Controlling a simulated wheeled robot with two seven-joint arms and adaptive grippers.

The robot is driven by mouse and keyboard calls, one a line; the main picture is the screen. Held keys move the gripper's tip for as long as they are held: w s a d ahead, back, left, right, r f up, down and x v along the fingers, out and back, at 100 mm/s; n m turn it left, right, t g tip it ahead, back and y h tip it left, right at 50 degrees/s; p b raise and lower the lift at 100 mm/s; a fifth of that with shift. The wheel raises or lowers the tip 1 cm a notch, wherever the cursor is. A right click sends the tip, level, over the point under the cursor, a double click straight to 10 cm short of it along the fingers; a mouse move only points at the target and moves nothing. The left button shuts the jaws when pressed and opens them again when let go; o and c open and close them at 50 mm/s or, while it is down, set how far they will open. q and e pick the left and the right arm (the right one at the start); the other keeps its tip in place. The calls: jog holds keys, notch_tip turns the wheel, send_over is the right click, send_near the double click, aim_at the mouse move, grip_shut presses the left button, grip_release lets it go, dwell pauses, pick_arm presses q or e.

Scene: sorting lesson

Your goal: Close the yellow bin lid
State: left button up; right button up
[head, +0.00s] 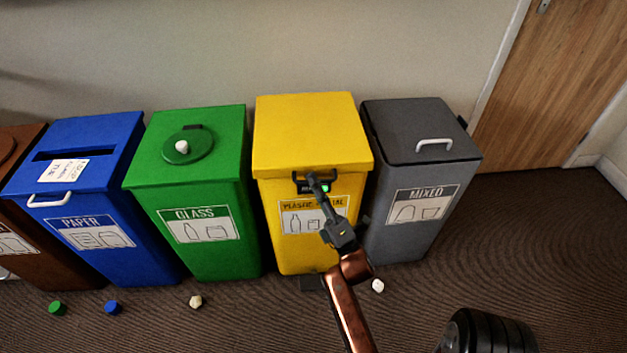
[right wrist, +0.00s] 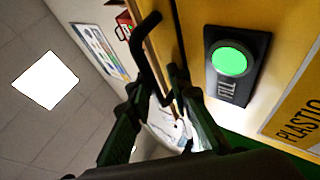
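The yellow bin (head: 300,235) stands between the green and grey bins. Its yellow lid (head: 308,130) looks flat on top in the head view, and I see no clear gap under its front edge. A black handle (right wrist: 148,45) sits at the front below the lid edge. A lit green button (right wrist: 231,61) on a black plate is beside it on the bin's front. My right gripper (head: 319,183) is at the handle; in the right wrist view its fingers (right wrist: 160,90) are apart, with the handle's bar between or just beyond them. Contact is unclear. My left gripper is out of view.
A blue paper bin (head: 100,135), green glass bin (head: 215,200) and grey mixed bin (head: 405,225) stand close alongside, with a brown bin (head: 55,265) at far left. Small pieces lie on the floor, including a white one (head: 377,286). A wooden door (head: 550,90) is at right.

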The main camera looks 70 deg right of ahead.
jog(key=shift+d, duration=0.15)
notch_tip(320, 180, up, 10)
jog(key=shift+r, duration=0.1)
dwell(0.3)
jog(key=shift+a, duration=0.2)
jog(key=s+a+f, duration=0.1)
jog(key=s+f, duration=0.3)
jog(key=f, duration=0.4)
jog(key=shift+s, duration=0.4)
dwell(0.4)
jog(key=shift+o, duration=0.3)
